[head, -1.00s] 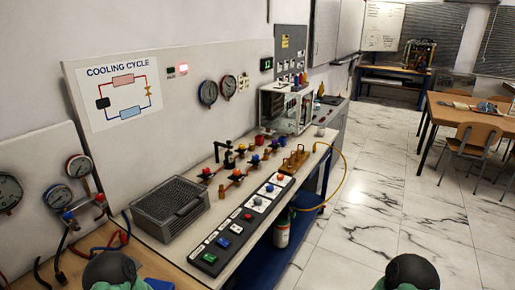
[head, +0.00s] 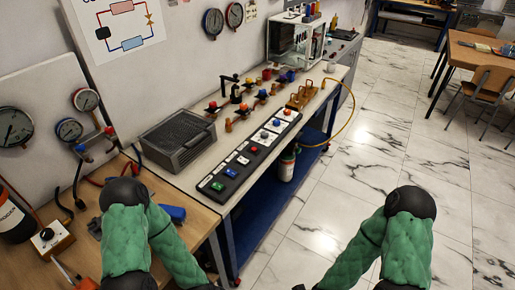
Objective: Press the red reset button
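Another small red control (head: 287,112) is at the far white end. Labels are too small to read, so I cannot tell which red one is reset. Both my green-sleeved arms are in the head view, away from the strip; their grippers are below the bottom edge.
A dark grey vented box (head: 178,141) stands behind the strip's near end. Valves and a brass-coloured manifold (head: 300,97) stand behind its far end. A yellow hose (head: 353,105) hangs off the bench. Marble floor (head: 330,190) is open at right.

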